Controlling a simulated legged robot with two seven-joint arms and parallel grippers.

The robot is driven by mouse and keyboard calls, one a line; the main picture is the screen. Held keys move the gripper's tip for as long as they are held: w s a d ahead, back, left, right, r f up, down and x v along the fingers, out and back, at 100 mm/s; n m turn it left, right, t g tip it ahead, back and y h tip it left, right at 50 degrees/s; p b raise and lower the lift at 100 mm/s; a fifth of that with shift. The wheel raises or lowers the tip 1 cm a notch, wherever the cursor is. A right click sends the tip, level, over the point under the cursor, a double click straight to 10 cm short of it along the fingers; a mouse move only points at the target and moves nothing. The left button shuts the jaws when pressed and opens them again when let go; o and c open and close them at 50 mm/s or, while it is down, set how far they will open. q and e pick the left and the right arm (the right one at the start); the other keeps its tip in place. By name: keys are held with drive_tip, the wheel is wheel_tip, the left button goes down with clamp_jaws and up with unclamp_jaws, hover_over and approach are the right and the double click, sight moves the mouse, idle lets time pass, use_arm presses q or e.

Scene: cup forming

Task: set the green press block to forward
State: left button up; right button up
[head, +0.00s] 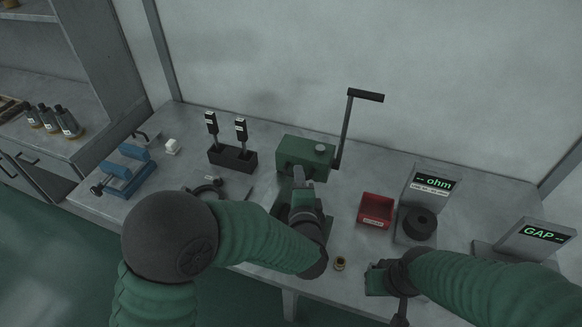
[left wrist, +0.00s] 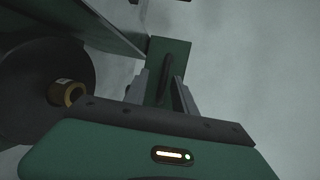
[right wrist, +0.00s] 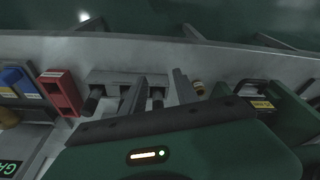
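In the left wrist view, a green block (left wrist: 170,62) with a dark bar (left wrist: 164,72) lies beyond my left fingers (left wrist: 163,98), which are apart; contact cannot be told. My right gripper (head: 374,279) is low over the table's front edge, well away from the press. In the right wrist view its fingers (right wrist: 160,98) are apart and empty.
A red bin (head: 376,210), an ohm display (head: 433,183), a black ring (head: 420,223) and a GAP display (head: 543,233) stand to the right. A small brass piece (head: 340,263) lies between the grippers. A black stand (head: 232,158) and blue fixture (head: 127,172) stand left.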

use_arm(q)
drive_tip(key=shift+a+r, duration=0.1)
drive_tip(key=shift+r, duration=0.15)
drive_tip(key=shift+s+d, duration=0.1)
drive_tip(key=shift+d, duration=0.1)
drive_tip(key=shift+c, duration=0.9)
drive_tip(key=shift+d+f, duration=0.15)
drive_tip(key=c, duration=0.5)
drive_tip(key=shift+a, duration=0.2)
clamp_jaws()
